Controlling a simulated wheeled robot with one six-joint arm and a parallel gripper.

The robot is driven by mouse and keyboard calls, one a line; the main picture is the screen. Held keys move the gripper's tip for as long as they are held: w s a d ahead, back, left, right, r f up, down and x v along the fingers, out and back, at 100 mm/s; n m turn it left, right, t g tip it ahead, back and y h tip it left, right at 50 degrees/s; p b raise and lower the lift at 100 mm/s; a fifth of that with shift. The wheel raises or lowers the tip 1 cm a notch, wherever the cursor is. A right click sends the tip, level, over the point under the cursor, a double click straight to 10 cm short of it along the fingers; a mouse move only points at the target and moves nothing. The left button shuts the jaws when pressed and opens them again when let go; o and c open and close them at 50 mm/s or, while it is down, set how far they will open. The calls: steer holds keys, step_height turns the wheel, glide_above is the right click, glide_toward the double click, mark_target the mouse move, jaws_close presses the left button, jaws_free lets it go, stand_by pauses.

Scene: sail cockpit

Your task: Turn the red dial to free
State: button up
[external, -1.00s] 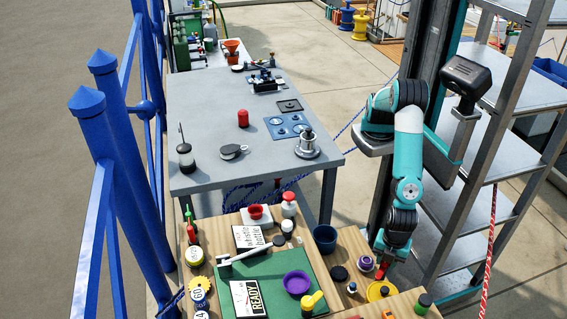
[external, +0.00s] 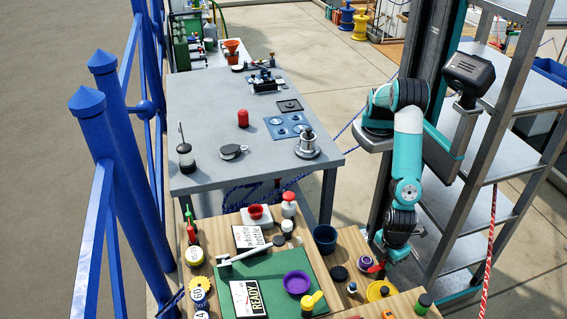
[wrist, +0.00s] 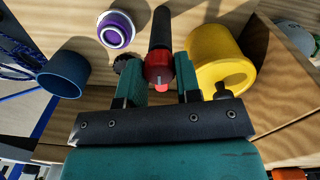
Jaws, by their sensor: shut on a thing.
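The red dial (wrist: 158,68) sits between my fingertips in the wrist view, with a pale mark on its near end. A dark bar or handle (wrist: 160,28) extends beyond it. My gripper (wrist: 160,82) is shut on the dial. In the external view, my gripper (external: 390,260) points down over the right part of the wooden bench, and the red piece (external: 375,268) shows at its lower left. No "free" marking is readable, so I cannot tell the dial's setting.
A yellow round container (wrist: 212,58) stands close on the right in the wrist view. A purple-and-white round item (wrist: 116,30) and a dark blue cup (wrist: 62,75) lie to the left. A metal shelf rack (external: 500,150) stands right of my arm.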

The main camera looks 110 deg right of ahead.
stand_by(0.4)
steer(key=o, duration=0.9)
steer(key=shift+r, duration=0.1)
steer(key=r, duration=1.7)
steer(key=shift+a+r, duration=0.15)
steer(key=shift+a, duration=0.15)
steer(key=shift+d, duration=0.1)
